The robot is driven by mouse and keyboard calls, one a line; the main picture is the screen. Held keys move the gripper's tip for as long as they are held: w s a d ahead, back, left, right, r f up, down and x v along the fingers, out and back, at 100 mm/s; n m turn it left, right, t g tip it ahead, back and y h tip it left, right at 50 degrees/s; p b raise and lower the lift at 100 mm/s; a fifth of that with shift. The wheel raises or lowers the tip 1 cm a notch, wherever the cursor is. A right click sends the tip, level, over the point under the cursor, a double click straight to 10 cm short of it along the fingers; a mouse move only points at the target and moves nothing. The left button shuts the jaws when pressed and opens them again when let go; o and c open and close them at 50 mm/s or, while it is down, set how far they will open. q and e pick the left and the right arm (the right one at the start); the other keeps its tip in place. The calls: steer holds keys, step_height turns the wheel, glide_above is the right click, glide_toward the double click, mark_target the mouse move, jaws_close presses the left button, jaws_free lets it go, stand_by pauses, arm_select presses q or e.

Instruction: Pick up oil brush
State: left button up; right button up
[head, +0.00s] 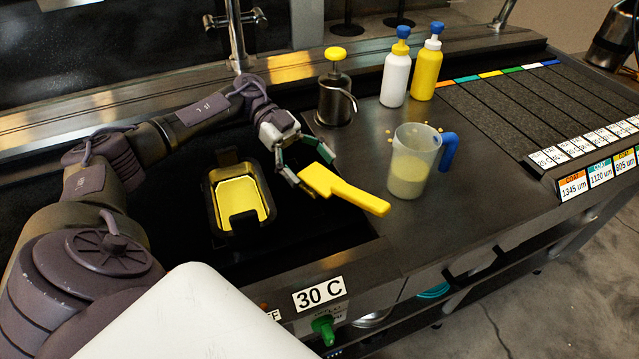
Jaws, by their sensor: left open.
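A flat yellow tool (345,191), which looks like the oil brush, has a broad head at its left end and a narrower handle pointing down and right. It is above or on the dark griddle surface; I cannot tell whether it touches it. My left gripper (318,174) is open, with its fingers at the broad head, one on the upper side and one on the lower left. I cannot tell whether the fingers touch it. A dark tray of yellow oil (242,192) sits left of the gripper. My right gripper is not in view.
A metal pump dispenser (336,100) stands behind the gripper. A measuring jug (410,172) with a blue handle stands right of the yellow tool. A white bottle (397,75) and a yellow bottle (427,72) stand farther back. Labelled dark strips (530,105) lie at right.

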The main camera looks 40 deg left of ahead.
arm_select(q)
steer(key=shift+s+d+f, duration=0.1)
steer(key=shift+d+f, duration=0.15)
steer(key=shift+d, duration=0.45)
steer(key=c, duration=1.4)
steer(key=shift+r, duration=0.15)
step_height(320, 180, up, 4)
steer(key=shift+r, duration=0.1)
steer(key=d+r, duration=0.2)
steer(key=d, duration=0.1)
steer(key=s+d+r, duration=0.1)
steer(key=d+r, duration=0.1)
steer(key=d, duration=0.2)
steer(key=d+r, duration=0.2)
steer(key=d, duration=0.2)
steer(key=shift+s+d+r, duration=0.25)
steer(key=shift+r, duration=0.05)
